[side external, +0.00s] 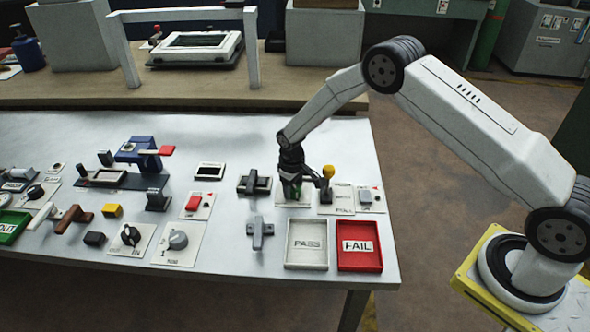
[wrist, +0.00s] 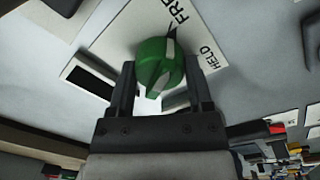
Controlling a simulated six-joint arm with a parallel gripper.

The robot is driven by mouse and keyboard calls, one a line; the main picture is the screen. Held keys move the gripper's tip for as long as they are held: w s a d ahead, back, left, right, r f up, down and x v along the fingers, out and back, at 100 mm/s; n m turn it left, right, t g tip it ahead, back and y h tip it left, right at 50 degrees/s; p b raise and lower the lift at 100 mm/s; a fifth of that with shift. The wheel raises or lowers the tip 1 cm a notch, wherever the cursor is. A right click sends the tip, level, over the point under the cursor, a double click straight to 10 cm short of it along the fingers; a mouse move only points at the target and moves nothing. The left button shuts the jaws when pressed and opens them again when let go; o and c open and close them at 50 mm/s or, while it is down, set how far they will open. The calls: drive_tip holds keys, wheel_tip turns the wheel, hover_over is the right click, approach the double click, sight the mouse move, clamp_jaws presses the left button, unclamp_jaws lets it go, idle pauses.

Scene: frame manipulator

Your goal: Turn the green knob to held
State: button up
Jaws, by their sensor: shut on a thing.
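The green knob (wrist: 158,70) sits on a white plate (wrist: 112,35) and has pale marks on it. The plate carries the label HELD to the right of the knob and a partly cut-off label starting FRE above it. One pale mark on the knob faces up the picture, between the two labels, nearer FRE. My gripper (wrist: 160,66) has one finger on each side of the knob and is shut on it. In the side external view my gripper (side external: 291,183) points down over the plate, and only a bit of green (side external: 286,190) shows beneath it.
A yellow-topped lever (side external: 328,172) stands close to the right of my gripper. A dark-handled fixture (side external: 254,184) is close on the left. The PASS tray (side external: 306,265) and red FAIL tray (side external: 359,266) lie in front. Several other switches and knobs fill the table's left.

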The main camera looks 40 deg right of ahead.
drive_tip(key=m, duration=0.6)
drive_tip(key=shift+m, duration=0.4)
drive_tip(key=m, duration=0.5)
drive_tip(key=shift+m, duration=0.4)
drive_tip(key=o, duration=1.3)
drive_tip(key=shift+r, duration=0.1)
drive_tip(key=shift+w+a+r, duration=0.1)
drive_tip(key=shift+w+r, duration=0.05)
drive_tip(key=shift+r, duration=3.65)
